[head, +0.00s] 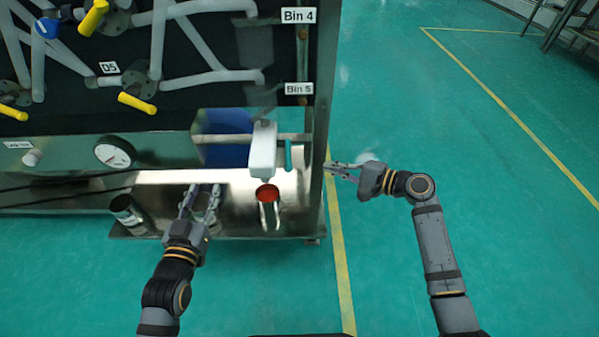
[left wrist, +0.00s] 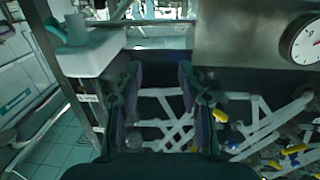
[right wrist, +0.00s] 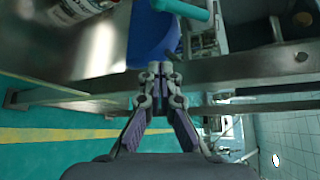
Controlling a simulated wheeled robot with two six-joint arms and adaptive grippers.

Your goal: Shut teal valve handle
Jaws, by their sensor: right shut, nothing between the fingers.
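The teal valve handle (right wrist: 183,9) shows as a short rod at the top of the right wrist view. In the left wrist view a teal handle piece (left wrist: 75,33) sits on the pale spout housing (left wrist: 98,58). My left gripper (head: 202,190) is open and empty over the bench, left of the housing.
A metal cup with a red inside (head: 268,210) stands below the housing. The upright metal post (head: 318,120) stands between the housing and my right gripper.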

